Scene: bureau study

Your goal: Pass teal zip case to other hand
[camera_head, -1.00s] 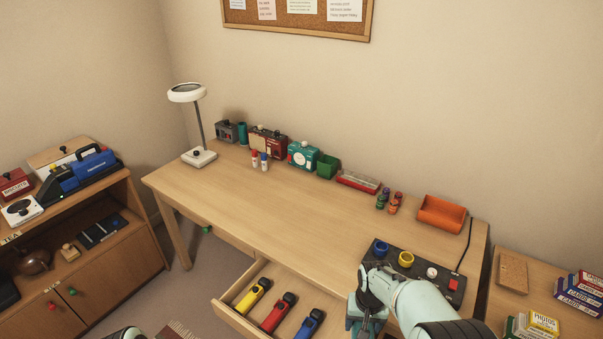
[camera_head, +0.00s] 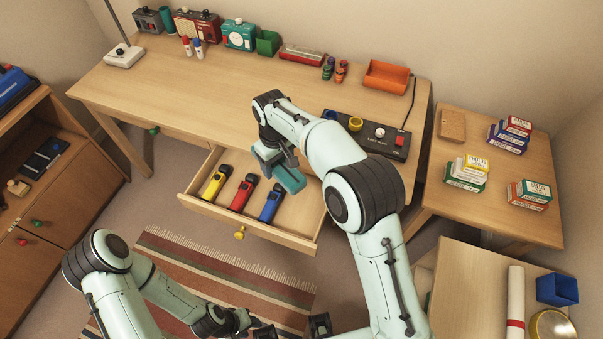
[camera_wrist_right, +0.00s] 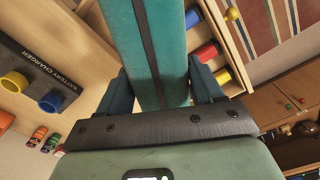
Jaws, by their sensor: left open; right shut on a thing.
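The teal zip case (camera_head: 290,179) is held above the right part of the open drawer, in front of the desk. My right gripper (camera_wrist_right: 162,90) is shut on it. In the right wrist view the case (camera_wrist_right: 170,45) stands out between the two fingers, with a dark zip line along it. In the head view the right gripper's wrist and fingers hide part of the case. My left gripper (camera_head: 292,328) is open and empty at the bottom edge, over the floor, well apart from the case and partly cut off by the frame.
The open drawer (camera_head: 296,241) holds a yellow, a red and a blue torch just below and left of the case. A black charger box (camera_head: 370,136) sits on the desk's right side. A striped rug (camera_head: 190,255) lies on the floor. The desk's middle (camera_head: 215,85) is clear.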

